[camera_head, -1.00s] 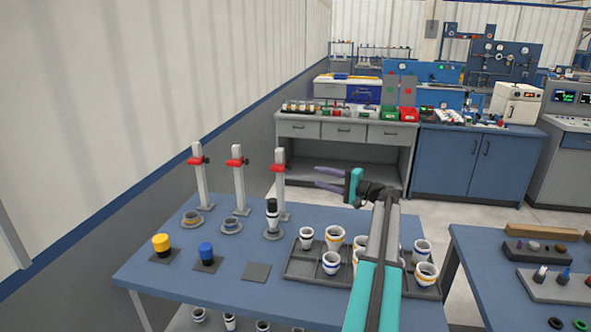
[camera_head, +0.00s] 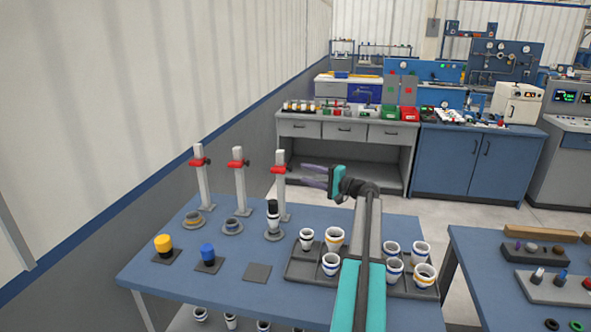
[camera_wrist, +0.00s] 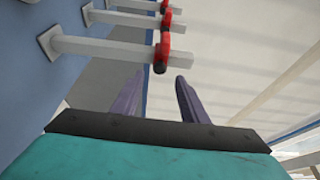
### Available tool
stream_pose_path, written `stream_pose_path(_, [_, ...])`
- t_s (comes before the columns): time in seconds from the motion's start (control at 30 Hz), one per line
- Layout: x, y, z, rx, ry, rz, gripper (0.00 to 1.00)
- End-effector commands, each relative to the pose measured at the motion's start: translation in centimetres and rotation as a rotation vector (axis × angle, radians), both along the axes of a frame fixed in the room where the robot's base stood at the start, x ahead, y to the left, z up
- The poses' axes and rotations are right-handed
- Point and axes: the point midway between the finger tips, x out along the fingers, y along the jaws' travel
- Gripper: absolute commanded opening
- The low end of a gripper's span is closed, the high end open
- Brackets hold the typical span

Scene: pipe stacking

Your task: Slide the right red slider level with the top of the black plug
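The right red slider (camera_head: 279,169) sits near the top of the right grey post (camera_head: 283,198). The black plug (camera_head: 272,203) tops a white-and-black pipe stack at that post's foot, well below the slider. My gripper (camera_head: 303,176) is open and empty, its fingers pointing left toward the slider from the right. In the wrist view the right slider (camera_wrist: 161,52) lies just ahead of my two purple fingertips (camera_wrist: 160,76), roughly centred between them. It looks apart from the fingers. The plug is not visible in the wrist view.
Two more posts with red sliders (camera_head: 237,163) (camera_head: 198,162) stand to the left. Yellow (camera_head: 163,242) and blue (camera_head: 207,252) plugs stand on pads at the table's front left. A tray (camera_head: 308,276) of several cups lies below my arm.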

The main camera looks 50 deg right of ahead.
Motion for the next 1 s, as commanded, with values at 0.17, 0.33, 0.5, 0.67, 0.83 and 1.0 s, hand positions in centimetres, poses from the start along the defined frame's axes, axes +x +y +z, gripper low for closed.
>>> stream_pose_path(0.17, [2.7, 0.4, 0.2, 0.001, 0.000, 0.001, 0.40])
stream_pose_path(0.33, [4.7, 0.7, 0.1, 0.001, 0.001, 0.000, 0.40])
stream_pose_path(0.5, [5.9, 0.9, 0.0, 0.001, 0.001, -0.001, 0.40])
stream_pose_path(0.67, [6.2, 0.9, 0.0, 0.000, 0.001, -0.002, 0.40])
stream_pose_path(0.83, [6.1, 0.9, -0.1, 0.000, 0.001, -0.002, 0.40])
stream_pose_path(1.0, [6.1, 0.9, -0.1, 0.000, 0.001, -0.003, 0.20])
